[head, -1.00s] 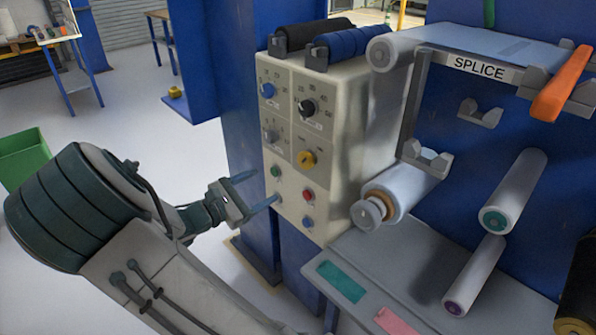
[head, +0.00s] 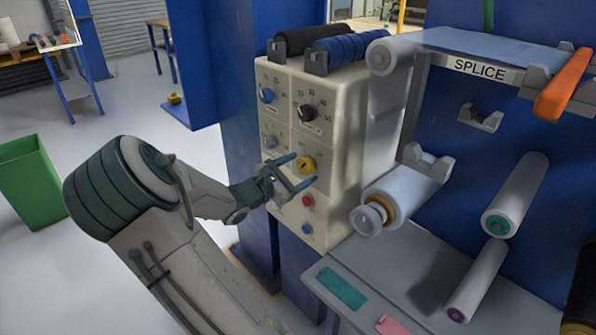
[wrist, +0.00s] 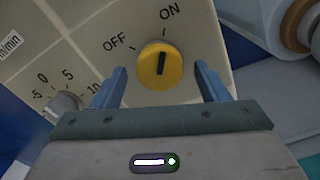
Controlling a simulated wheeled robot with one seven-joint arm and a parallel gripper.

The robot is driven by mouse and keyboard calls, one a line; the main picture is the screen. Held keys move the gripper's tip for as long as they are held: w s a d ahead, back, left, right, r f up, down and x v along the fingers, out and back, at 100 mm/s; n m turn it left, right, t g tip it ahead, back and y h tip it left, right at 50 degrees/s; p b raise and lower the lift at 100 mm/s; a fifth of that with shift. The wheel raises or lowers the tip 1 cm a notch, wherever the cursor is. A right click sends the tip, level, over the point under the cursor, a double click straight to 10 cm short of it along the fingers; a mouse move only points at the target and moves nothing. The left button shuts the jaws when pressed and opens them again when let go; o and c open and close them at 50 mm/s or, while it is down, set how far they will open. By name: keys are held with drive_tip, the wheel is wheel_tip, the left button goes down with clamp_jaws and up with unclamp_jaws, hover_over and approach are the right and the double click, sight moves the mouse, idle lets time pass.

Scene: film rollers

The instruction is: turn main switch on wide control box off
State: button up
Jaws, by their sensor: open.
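The main switch is a yellow round knob (head: 306,165) with a dark pointer, on the front face of the cream control box (head: 350,120). In the wrist view the knob (wrist: 160,68) has OFF printed at its upper left and ON above it. Its dark pointer points up toward the ON mark. My gripper (head: 299,169) is open, its two blue fingers pointing at the panel. In the wrist view the fingers (wrist: 161,72) stand to the left and right of the knob, with a gap on each side. I cannot tell how deep they reach.
Blue and grey dials (head: 267,96) and a black dial (head: 307,112) sit above the knob, a red button (head: 307,201) and a blue button (head: 307,229) below it. Rollers and a white roll (head: 398,192) stand to the right, above a grey shelf (head: 425,270).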

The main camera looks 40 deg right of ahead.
drive_tip(key=shift+c, duration=0.3)
drive_tip(key=c, duration=0.9)
drive_tip(key=shift+c, duration=0.2)
